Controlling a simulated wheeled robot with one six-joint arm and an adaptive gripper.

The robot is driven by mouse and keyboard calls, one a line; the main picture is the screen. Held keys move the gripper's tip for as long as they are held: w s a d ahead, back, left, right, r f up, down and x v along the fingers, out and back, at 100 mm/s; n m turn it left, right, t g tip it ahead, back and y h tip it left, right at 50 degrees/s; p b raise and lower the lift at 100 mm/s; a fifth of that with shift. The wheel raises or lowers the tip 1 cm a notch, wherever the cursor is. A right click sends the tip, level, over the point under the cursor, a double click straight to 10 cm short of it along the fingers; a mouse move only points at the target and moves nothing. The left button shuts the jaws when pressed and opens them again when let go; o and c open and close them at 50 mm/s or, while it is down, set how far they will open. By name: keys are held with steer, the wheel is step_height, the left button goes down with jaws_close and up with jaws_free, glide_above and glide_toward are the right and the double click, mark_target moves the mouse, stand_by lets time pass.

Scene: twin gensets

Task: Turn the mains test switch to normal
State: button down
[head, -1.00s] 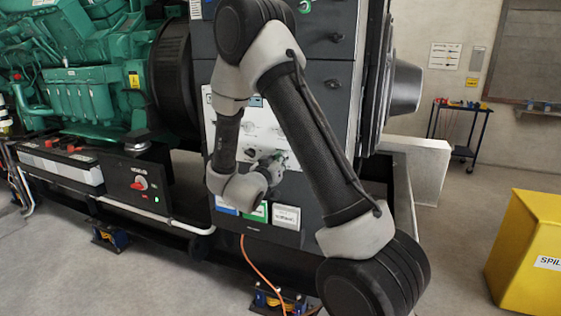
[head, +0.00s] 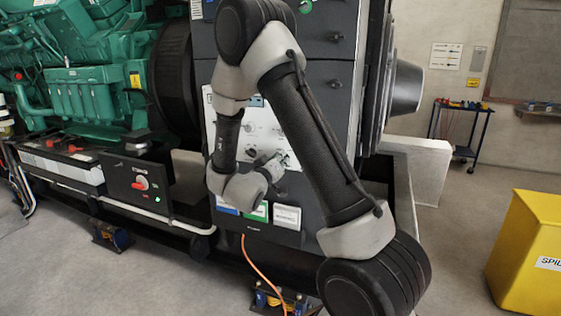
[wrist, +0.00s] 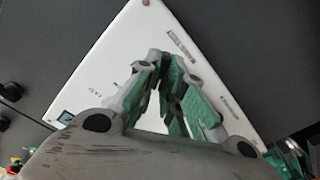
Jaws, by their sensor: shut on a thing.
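The mains test switch is on the white control panel (head: 262,120) of the dark cabinet. My gripper (head: 284,161) is at the lower right part of that panel, partly hidden by its own body. In the wrist view my gripper (wrist: 165,62) has its green-padded fingers against the tilted white panel (wrist: 118,62), shut on the switch knob. The fingers hide the knob almost wholly, so its pointer position cannot be read. A printed label (wrist: 181,46) shows just beyond the fingertips, too small to read.
Blue, green and white plates (head: 287,216) sit below the panel. A red rotary switch (head: 141,183) is on a black box at the left. The green engine (head: 80,90) stands behind it. A yellow spill bin (head: 528,250) stands at the right, with open floor between.

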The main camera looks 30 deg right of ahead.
steer(key=c, duration=1.5)
jaws_free()
steer(key=shift+c, duration=0.2)
steer(key=v, duration=1.2)
